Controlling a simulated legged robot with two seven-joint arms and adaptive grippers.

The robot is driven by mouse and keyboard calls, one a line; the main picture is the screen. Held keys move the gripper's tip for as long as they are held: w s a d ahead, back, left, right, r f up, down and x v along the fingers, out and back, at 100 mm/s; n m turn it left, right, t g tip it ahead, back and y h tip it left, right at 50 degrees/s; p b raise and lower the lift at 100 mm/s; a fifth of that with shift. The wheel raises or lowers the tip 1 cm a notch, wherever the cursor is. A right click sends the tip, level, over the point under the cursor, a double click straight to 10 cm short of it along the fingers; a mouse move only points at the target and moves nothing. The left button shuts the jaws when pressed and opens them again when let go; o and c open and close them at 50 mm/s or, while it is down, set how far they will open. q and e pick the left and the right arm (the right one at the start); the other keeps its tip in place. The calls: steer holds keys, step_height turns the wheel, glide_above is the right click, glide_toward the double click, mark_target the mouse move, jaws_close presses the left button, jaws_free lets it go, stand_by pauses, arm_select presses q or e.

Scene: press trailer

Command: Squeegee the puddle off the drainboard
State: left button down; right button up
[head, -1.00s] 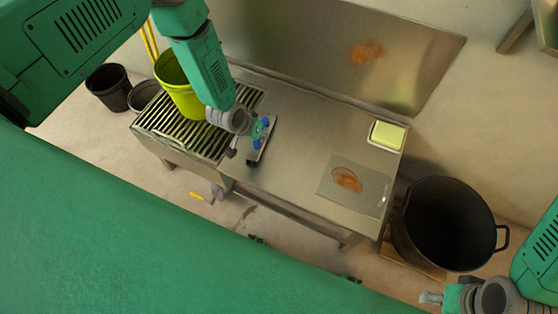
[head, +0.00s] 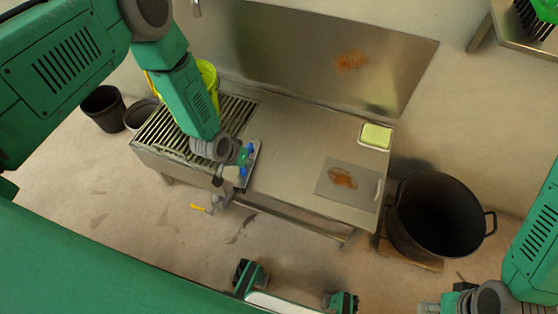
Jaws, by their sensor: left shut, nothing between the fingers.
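The steel drainboard table (head: 295,165) stands in the middle of the head view. A brown-orange puddle (head: 342,178) lies on a thin grey panel (head: 332,192) at its right part. My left gripper (head: 244,166) is shut and empty at the table's front edge, left of the puddle and well apart from it. A flat grey piece with a dark edge (head: 255,150) shows beside its fingers. I cannot tell whether this is the squeegee. My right gripper (head: 430,308) is cut off at the bottom right corner, and its fingers are too small to read.
A black pot (head: 436,215) stands to the right.

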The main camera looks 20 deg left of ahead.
arm_select(q)
steer(key=r, duration=0.3)
steer(key=shift+w+d+p, duration=0.1)
steer(key=shift+w+p, duration=0.1)
steer(key=shift+p, duration=0.1)
steer(key=shift+r, duration=0.4)
steer(key=shift+d+r+p, duration=0.1)
steer(key=shift+r+p, duration=0.7)
steer(key=shift+p, duration=0.05)
steer(key=shift+r+p, duration=1.1)
steer(key=shift+r, duration=0.35)
